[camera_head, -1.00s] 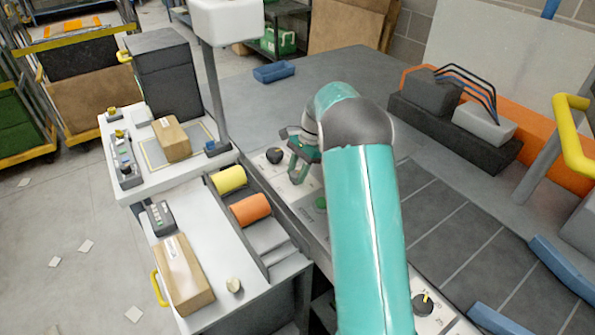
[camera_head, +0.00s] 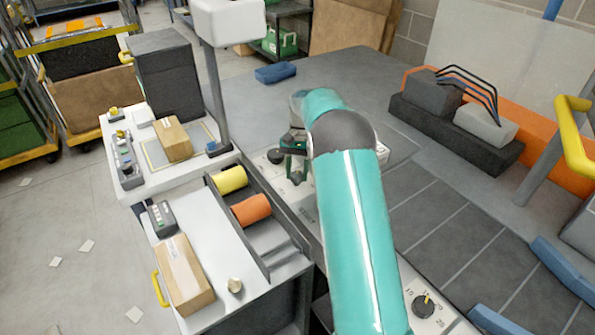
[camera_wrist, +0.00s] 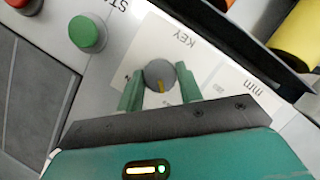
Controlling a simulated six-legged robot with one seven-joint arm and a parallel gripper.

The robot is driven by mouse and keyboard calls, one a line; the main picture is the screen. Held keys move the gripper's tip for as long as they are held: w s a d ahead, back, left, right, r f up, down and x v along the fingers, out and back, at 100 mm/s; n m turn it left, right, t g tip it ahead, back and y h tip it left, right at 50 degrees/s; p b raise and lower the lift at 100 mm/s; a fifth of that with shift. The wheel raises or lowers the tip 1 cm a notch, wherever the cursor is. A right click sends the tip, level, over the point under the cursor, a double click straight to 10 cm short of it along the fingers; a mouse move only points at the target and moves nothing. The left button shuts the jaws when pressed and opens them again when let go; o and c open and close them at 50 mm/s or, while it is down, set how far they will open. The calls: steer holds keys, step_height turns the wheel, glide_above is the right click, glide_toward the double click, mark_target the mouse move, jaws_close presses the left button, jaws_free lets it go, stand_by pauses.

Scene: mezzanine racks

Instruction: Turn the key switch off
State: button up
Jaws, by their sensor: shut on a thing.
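The key switch is a round grey knob (camera_wrist: 160,75) with a yellow mark, on a white panel beside the printed word KEY in the wrist view. My gripper (camera_wrist: 160,90) has its two green fingers on either side of the knob and is shut on it. The yellow mark points toward my gripper's palm. In the head view my gripper (camera_head: 294,146) is over the panel's far part, and my arm hides the knob there.
A green button (camera_wrist: 88,33) and part of a red button (camera_wrist: 25,5) are on the same panel. A black knob (camera_head: 275,156) is near my gripper, and another dial (camera_head: 424,305) is at the near end. Yellow (camera_head: 229,179) and orange (camera_head: 250,209) rolls lie left of the panel.

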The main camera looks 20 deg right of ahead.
stand_by(0.5)
steer(key=o, duration=1)
steer(key=v, duration=1.3)
steer(key=shift+w+r, duration=0.1)
steer(key=shift+r, duration=0.3)
